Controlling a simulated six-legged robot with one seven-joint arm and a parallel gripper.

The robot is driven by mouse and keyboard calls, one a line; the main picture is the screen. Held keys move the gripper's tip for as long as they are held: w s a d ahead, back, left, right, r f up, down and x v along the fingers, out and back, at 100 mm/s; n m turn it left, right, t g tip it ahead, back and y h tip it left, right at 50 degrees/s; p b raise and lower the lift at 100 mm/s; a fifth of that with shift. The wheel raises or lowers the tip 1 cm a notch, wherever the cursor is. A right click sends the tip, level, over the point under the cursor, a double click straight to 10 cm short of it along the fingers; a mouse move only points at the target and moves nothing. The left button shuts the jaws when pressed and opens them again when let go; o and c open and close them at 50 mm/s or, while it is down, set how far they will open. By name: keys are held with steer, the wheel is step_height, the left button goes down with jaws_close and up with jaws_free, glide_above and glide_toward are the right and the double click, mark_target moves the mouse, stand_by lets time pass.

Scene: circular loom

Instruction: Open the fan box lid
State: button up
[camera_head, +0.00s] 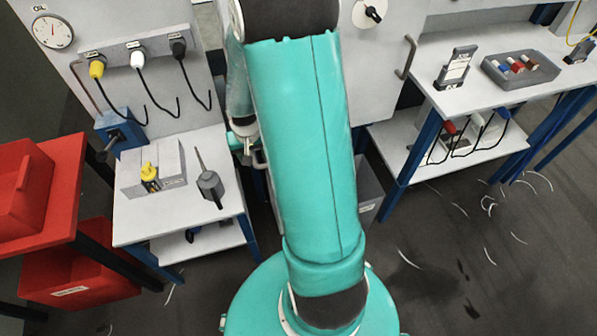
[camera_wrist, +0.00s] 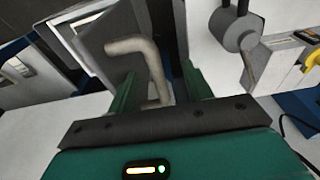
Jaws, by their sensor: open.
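In the wrist view, a grey panel with a pale edge (camera_wrist: 93,30), which looks like the fan box lid, stands at a tilt. A pale bent bar handle (camera_wrist: 150,58) is on it. My gripper (camera_wrist: 160,82) is open, with one green finger on each side of the handle's lower end. The handle lies between the fingers; I cannot tell whether either finger touches it. A grey box side (camera_head: 369,190) shows right of my arm.
Red bins (camera_head: 75,275) stand far left. A shelf bench (camera_head: 440,150) is at right. The dark floor at lower right has scattered white threads.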

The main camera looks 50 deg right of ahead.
steer(key=s+a+r, duration=0.2)
steer(key=s, duration=0.1)
steer(key=s+a+r, duration=0.1)
steer(key=s+r, duration=0.1)
stand_by(0.7)
steer(key=s+a+r+n+t, duration=0.1)
steer(key=s+a+r+n, duration=0.1)
steer(key=a+r, duration=0.3)
steer(key=s+a+r+n+t, duration=0.1)
steer(key=s+a+r, duration=0.3)
steer(key=r, duration=0.8)
steer(key=s+a+r+n+t+y, duration=0.1)
steer(key=s+a+r+n+t, duration=0.1)
steer(key=a+r, duration=0.4)
step_height(320, 180, up, 2)
steer(key=shift+s+a+r+n, duration=0.15)
steer(key=shift+s+a+n, duration=0.25)
steer(key=shift+s+n, duration=0.25)
